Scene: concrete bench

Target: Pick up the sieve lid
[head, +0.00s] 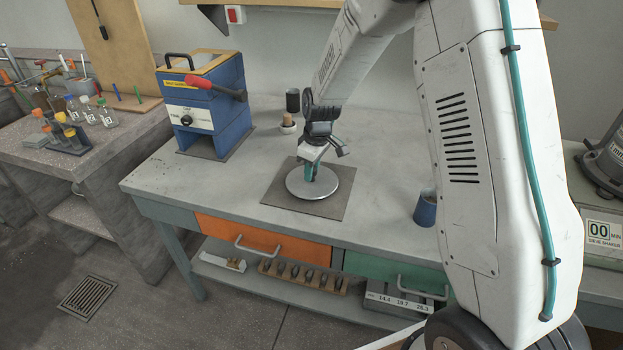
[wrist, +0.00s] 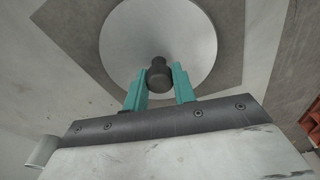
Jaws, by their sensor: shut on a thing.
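The sieve lid (head: 337,184) is a round, flat, silvery disc above a dark square mat on the bench. My gripper (head: 312,175) comes down from above onto the lid's middle. In the wrist view its two teal fingers (wrist: 159,82) stand on either side of the knob and are shut on it. I cannot tell whether the lid touches the mat.
The grey mat (head: 281,190) lies on the bench (head: 163,180). A blue boxy machine (head: 228,127) with a red-handled lever stands at the left. A blue cup (head: 425,211) stands to the right. Small containers (head: 288,126) stand behind my gripper.

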